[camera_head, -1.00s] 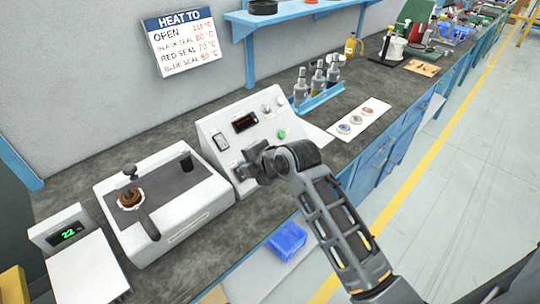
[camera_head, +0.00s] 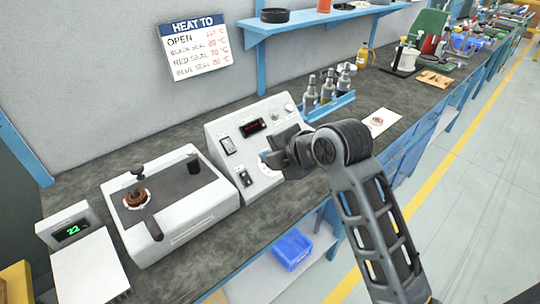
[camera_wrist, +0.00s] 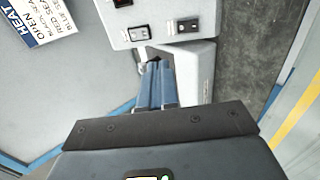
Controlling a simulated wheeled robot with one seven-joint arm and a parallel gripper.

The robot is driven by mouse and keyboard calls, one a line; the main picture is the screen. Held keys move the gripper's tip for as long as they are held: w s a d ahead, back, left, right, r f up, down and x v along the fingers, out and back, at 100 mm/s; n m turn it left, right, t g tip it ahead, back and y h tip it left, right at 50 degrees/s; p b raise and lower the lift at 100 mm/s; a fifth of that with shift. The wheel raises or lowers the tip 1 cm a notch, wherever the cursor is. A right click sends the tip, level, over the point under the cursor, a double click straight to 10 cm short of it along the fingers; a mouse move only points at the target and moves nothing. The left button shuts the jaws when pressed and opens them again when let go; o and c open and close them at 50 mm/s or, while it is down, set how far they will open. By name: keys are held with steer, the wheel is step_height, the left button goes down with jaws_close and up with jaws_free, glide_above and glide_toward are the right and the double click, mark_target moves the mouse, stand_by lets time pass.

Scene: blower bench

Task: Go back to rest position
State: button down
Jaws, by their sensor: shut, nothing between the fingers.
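My gripper (camera_head: 275,160) is in front of the white control box (camera_head: 228,130) in the head view, covering part of its front panel. In the wrist view its fingers (camera_wrist: 157,85) are together with nothing between them, and the control box (camera_wrist: 160,8) with its switches shows beyond them. I cannot tell from the pictures whether the fingers touch the box. The green button seen on the panel before is hidden behind my arm.
Left of the box stands a white unit (camera_head: 190,215) with a brown coil part (camera_head: 136,197), then a scale (camera_head: 88,260) reading 22. Bottles (camera_head: 327,90) stand behind right. A blue bin (camera_head: 291,249) sits below. The aisle floor (camera_head: 460,190) at right is clear.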

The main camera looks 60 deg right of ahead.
stand_by(0.6)
steer(key=s+a+f+m+t, duration=0.1)
steer(key=s+a+f+m, duration=0.25)
steer(key=s+a, duration=0.25)
steer(key=s+a+f+m+t, duration=0.1)
steer(key=s+a+f+m, duration=0.25)
steer(key=s+a, duration=0.25)
steer(key=s+a+r+m+t+y, duration=0.1)
steer(key=s+a+r+m, duration=0.2)
steer(key=s, duration=0.4)
steer(key=s+a+r+m+t+y, duration=0.1)
steer(key=s+a+r+m, duration=0.2)
steer(key=s, duration=0.4)
steer(key=shift+s+a+r+m+t+y, duration=0.25)
steer(key=shift+a+m+t+y, duration=0.15)
steer(key=shift+a+m, duration=0.45)
steer(key=c, duration=1.8)
jaws_free()
steer(key=shift+f, duration=0.1)
